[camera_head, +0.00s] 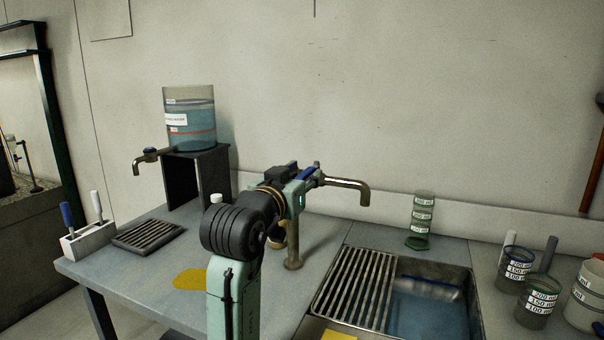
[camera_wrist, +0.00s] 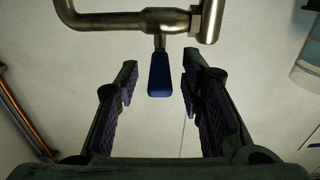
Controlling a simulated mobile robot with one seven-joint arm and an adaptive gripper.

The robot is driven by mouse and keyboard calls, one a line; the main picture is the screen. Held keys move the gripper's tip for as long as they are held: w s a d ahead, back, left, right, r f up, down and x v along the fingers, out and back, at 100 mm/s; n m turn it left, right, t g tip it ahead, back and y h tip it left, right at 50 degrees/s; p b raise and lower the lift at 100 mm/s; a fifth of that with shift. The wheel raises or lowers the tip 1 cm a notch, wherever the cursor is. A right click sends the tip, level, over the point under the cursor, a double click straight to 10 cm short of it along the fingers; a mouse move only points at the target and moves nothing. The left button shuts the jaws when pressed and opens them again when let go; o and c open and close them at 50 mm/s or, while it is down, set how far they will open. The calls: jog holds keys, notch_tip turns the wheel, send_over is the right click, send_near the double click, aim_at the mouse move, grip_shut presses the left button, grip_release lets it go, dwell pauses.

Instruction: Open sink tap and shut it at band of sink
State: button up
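The sink tap (camera_head: 345,183) is a metal tap on a post, its bent spout reaching over the sink. Its blue lever (camera_wrist: 159,75) hangs down from the tap body (camera_wrist: 135,20) in the wrist view. My gripper (camera_wrist: 160,82) is open, with one finger on each side of the lever's lower part and gaps on both sides. In the head view my gripper (camera_head: 299,187) is at the tap and hides most of its body. The sink (camera_head: 476,305) holds bluish water in its basin.
A slatted drainboard (camera_head: 355,285) lies left of the basin. Marked beakers (camera_head: 538,302) stand on the right. A green-based cylinder (camera_head: 423,215) stands behind the sink. A water tank (camera_head: 190,125) with its own tap (camera_head: 150,155) sits on a dark stand at the left.

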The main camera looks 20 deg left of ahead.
jog(key=shift+c, duration=0.6)
grip_shut()
